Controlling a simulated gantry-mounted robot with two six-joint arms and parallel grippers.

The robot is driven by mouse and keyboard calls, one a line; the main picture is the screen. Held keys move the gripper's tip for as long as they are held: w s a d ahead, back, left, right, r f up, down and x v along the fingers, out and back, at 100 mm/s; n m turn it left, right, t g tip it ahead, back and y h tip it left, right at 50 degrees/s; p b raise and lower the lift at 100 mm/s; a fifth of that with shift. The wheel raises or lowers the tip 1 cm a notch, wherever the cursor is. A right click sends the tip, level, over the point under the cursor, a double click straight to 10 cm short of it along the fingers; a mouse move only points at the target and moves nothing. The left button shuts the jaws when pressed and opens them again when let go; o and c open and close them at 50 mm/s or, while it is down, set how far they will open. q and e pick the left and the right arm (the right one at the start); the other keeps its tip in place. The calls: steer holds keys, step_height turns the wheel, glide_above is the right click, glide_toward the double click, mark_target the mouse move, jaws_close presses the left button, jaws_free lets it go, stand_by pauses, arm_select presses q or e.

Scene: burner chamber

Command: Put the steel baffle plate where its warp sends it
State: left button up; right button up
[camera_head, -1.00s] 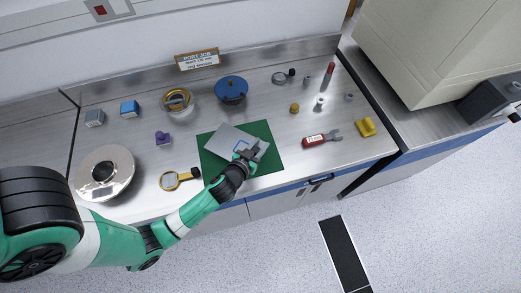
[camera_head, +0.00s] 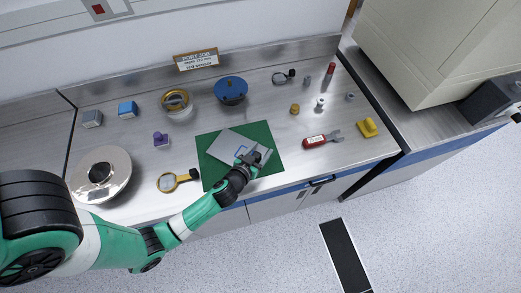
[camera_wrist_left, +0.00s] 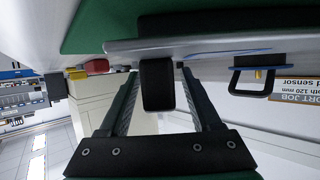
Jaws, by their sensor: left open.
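The steel baffle plate (camera_head: 228,145) lies on the green mat (camera_head: 267,133) in the head view, with a blue outline mark on its face. My left gripper (camera_head: 260,157) is open at the plate's right end and hides part of it. In the left wrist view the plate's edge (camera_wrist_left: 215,44) runs as a grey, slightly curved band beside the mat (camera_wrist_left: 95,28). My left fingers (camera_wrist_left: 160,100) stand apart, with a dark block (camera_wrist_left: 157,85) between them. I cannot tell whether the block belongs to the plate. My right gripper is not in view.
A magnifier (camera_head: 168,183) and a round steel dish (camera_head: 118,164) lie left of the mat. A red-handled tool (camera_head: 314,142) and a yellow block (camera_head: 367,128) lie right. Behind stand a blue disc (camera_head: 231,89), a brass-rimmed vessel (camera_head: 175,100) and a sign (camera_head: 196,60).

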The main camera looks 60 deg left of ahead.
arm_select(q)
steer(key=shift+s+r, duration=0.1)
steer(key=shift+r, duration=0.1)
steer(key=v, duration=1.2)
steer(key=shift+f, duration=0.1)
